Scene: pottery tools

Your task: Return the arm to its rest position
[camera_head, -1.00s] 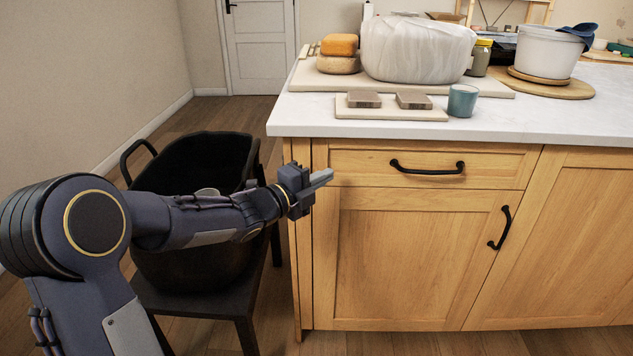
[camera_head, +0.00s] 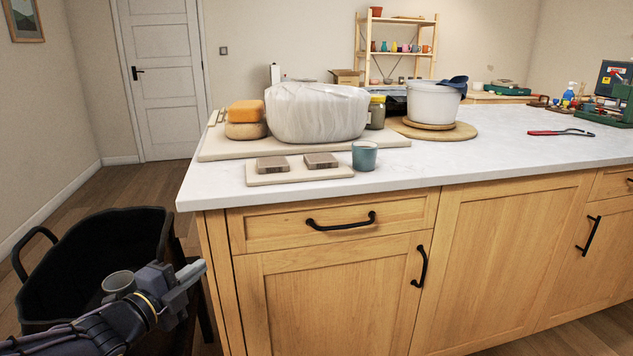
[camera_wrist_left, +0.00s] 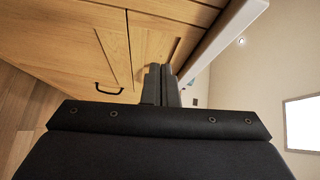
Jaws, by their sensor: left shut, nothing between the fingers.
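My left gripper (camera_head: 189,277) is at the lower left of the head view, beside the left end of the wooden cabinet and below the countertop level. Its fingers are shut with nothing between them. In the left wrist view its closed fingers (camera_wrist_left: 161,85) point toward the cabinet front (camera_wrist_left: 70,50). My left arm comes in from the bottom left corner, in front of a black tub. My right gripper is not in view.
The black tub (camera_head: 90,255) stands on a dark stool behind my arm. The white countertop (camera_head: 450,165) holds a wrapped clay block (camera_head: 316,112), a small board with two blocks (camera_head: 300,175), a teal cup (camera_head: 364,155) and a white bucket (camera_head: 433,103). Floor is open at left.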

